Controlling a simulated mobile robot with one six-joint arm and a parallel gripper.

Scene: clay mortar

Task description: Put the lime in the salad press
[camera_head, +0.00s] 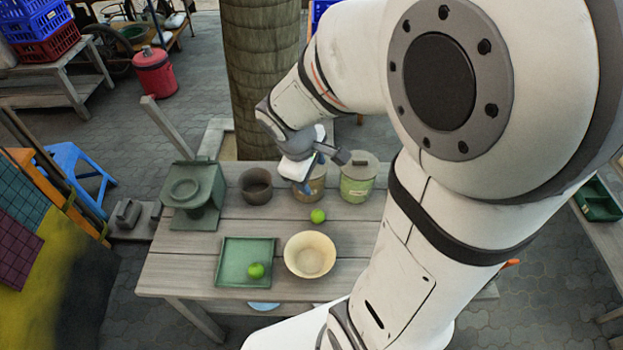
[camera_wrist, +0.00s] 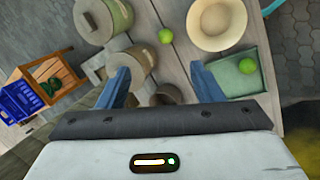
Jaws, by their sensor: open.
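One green lime (camera_head: 318,215) lies on the bare table top, and it also shows in the wrist view (camera_wrist: 166,36). A second lime (camera_head: 256,270) lies on the square green tray (camera_head: 231,248); the wrist view shows it too (camera_wrist: 247,66). A dark green device with a round ring on top (camera_head: 192,194), seemingly the salad press, stands at the table's left back corner; I cannot make it out in the wrist view. My gripper (camera_wrist: 163,82) is open and empty, with blue fingers apart. In the head view it hovers above the canisters at the back, behind the table-top lime.
A cream bowl (camera_head: 310,255) stands right of the tray. A dark pot (camera_head: 256,185), a lidded brown canister (camera_head: 310,184) and a lidded green canister (camera_head: 358,181) line the back. A tree trunk (camera_head: 261,75) rises behind the table (camera_head: 180,262). Table space between pot and tray is clear.

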